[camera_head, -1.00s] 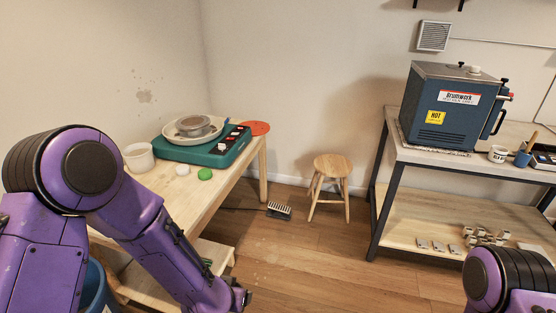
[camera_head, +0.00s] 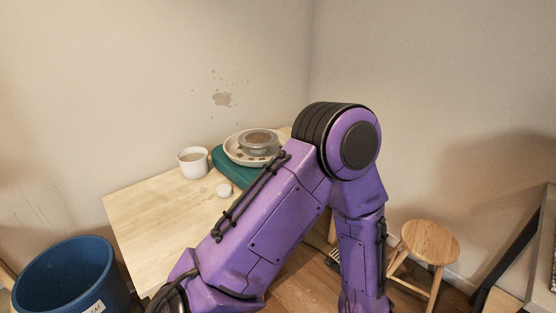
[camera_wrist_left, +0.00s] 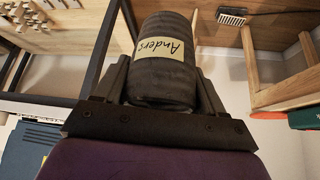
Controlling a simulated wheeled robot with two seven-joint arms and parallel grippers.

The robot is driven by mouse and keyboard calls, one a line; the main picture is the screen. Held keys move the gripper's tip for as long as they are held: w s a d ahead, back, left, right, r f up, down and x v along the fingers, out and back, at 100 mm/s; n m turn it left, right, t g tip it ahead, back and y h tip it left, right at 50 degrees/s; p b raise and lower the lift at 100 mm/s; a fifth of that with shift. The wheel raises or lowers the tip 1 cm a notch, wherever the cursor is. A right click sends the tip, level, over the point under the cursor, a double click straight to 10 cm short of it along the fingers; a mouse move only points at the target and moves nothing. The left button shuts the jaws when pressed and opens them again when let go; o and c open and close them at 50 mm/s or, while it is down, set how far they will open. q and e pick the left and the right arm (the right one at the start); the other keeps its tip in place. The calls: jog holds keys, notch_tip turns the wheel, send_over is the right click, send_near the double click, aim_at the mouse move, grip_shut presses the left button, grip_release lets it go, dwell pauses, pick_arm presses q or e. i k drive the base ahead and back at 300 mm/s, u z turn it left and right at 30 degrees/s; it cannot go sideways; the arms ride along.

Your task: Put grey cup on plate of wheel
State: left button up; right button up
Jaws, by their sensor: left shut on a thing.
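A dark grey cup (camera_wrist_left: 165,62) with a tan label reading "Anders" fills the middle of the left wrist view. My left gripper (camera_wrist_left: 163,80) is shut on it, a finger on either side. In the head view my left arm spans the middle, its far end dropping out of the bottom edge, so gripper and cup are out of frame there. The pottery wheel (camera_head: 228,172) sits on the wooden table, teal with a pale basin and a round grey-brown plate (camera_head: 258,138). My arm hides its right part. My right gripper is not in view.
A blue bucket (camera_head: 65,280) is at lower left. A wooden stool (camera_head: 430,242) stands at right.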

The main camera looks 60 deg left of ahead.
aim_at(258, 137)
jog(key=u, duration=0.6)
jog(key=i, duration=1.1)
jog(key=u, duration=1)
